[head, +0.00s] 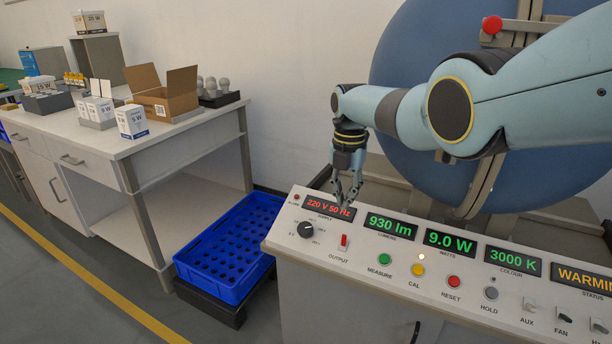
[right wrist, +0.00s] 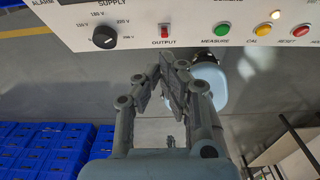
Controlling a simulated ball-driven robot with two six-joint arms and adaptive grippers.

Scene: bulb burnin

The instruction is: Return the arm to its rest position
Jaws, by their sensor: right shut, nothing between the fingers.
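My right arm reaches in from the right in the head view, its light blue links passing over the control console (head: 400,268). My right gripper (head: 347,196) points down at the console's back edge, near the red supply display (head: 328,208). In the right wrist view, the right gripper (right wrist: 165,72) has its fingertips together with nothing between them. The console (right wrist: 185,14) shows beyond the fingertips there. Whether the fingers touch the console I cannot tell. My left gripper is out of both views.
The console carries a dial (head: 306,230), a red output switch (head: 343,241) and several buttons. A large blue round body (head: 420,40) stands behind the arm.

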